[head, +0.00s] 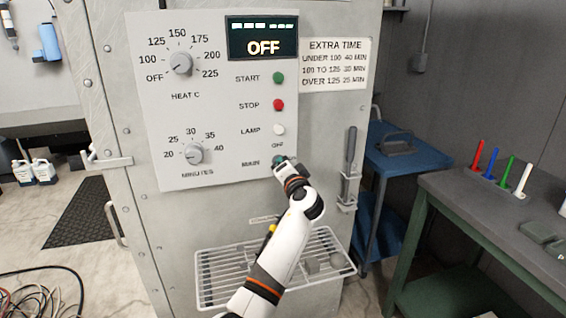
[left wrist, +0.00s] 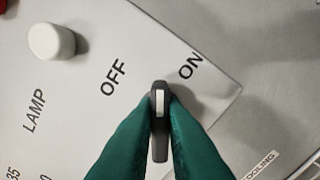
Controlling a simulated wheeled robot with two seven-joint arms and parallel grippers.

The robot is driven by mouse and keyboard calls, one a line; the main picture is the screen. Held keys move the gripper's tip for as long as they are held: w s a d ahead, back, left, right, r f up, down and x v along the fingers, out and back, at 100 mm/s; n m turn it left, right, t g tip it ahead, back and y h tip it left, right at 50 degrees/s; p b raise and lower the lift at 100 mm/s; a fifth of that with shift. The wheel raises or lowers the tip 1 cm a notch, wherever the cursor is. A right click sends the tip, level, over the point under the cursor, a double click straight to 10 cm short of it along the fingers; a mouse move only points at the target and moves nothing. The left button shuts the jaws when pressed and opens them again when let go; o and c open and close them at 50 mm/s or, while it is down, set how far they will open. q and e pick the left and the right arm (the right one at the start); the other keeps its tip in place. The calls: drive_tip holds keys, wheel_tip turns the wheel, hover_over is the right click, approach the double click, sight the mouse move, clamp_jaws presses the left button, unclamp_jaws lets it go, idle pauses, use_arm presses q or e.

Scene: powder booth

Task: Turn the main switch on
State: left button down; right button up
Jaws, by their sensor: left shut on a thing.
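The main switch is a dark grey lever knob (left wrist: 160,148) with a white pointer mark, on the light panel. In the left wrist view its pointer aims between the printed OFF and ON labels. My left gripper (left wrist: 160,120) has its two teal fingers shut on the knob, one on each side. In the head view my left gripper (head: 281,162) is at the MAIN label, low on the control panel (head: 220,120), and mostly hides the switch. The display (head: 262,39) reads OFF. My right gripper is not in view.
Green START (head: 278,78), red STOP (head: 278,104) and white LAMP (head: 278,129) buttons sit above the switch. HEAT (head: 183,63) and MINUTES (head: 194,154) dials are to the left. A wire rack (head: 215,283) juts out below.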

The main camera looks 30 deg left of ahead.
use_arm(q)
drive_tip(key=shift+f+m+p, duration=0.2)
drive_tip(key=shift+m+p, duration=1.6)
drive_tip(key=shift+m, duration=1.7)
drive_tip(key=shift+d, duration=0.1)
drive_tip(key=c, duration=1.5)
unclamp_jaws()
drive_tip(key=b+v, duration=0.2)
drive_tip(key=v, duration=1)
drive_tip(key=shift+b, duration=0.3)
